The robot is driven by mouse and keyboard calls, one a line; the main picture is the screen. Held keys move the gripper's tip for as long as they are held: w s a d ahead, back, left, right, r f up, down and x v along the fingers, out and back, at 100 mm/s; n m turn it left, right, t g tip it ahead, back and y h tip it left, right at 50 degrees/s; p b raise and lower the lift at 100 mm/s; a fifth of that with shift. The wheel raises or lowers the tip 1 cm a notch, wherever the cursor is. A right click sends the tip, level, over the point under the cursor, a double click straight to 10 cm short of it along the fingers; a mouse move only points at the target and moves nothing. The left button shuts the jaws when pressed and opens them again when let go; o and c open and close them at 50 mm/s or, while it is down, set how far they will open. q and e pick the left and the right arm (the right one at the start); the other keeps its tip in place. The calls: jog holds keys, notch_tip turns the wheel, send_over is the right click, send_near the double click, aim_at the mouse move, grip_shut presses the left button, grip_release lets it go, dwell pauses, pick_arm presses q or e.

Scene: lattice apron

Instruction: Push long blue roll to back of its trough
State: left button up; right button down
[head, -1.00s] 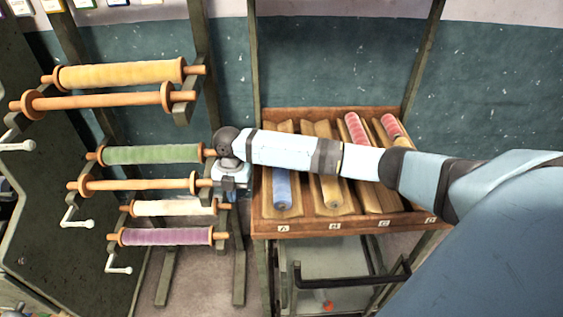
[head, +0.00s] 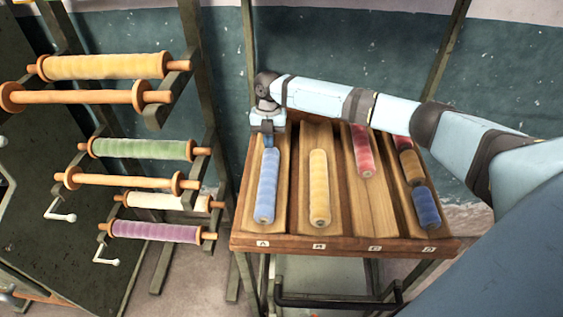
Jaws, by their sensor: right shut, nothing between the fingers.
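The long blue roll (head: 267,188) lies lengthwise in the leftmost trough, labelled A, of the wooden tray (head: 345,247). Its near end stops a little short of the tray's front edge. My right gripper (head: 268,138) is shut and empty, pointing down at the far end of this roll. It hides the back of trough A, and I cannot tell whether it touches the roll. My left gripper is not in view.
In the other troughs lie a yellow roll (head: 319,188), a red roll (head: 363,150), and in D a short blue roll (head: 426,208) with brown and red pieces behind it. A rack of spools (head: 152,149) stands to the left.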

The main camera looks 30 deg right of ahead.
aim_at(269, 179)
jog(key=shift+d, duration=0.55)
jog(key=s+a+p, duration=0.1)
jog(key=s+a, duration=0.1)
jog(key=s, duration=0.1)
jog(key=s+a+p, duration=0.1)
jog(key=s+a, duration=0.2)
jog(key=s+a+p, duration=0.2)
jog(key=s, duration=0.1)
jog(key=shift+s+a+r, duration=0.15)
jog(key=shift+s+a, duration=0.05)
jog(key=shift+s, duration=0.15)
jog(key=shift+f+p, duration=0.35)
jog(key=shift+f, duration=0.4)
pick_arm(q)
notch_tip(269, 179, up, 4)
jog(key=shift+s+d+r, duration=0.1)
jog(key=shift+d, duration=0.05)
pick_arm(e)
jog(key=shift+s+f, duration=0.1)
jog(key=shift+f, duration=0.1)
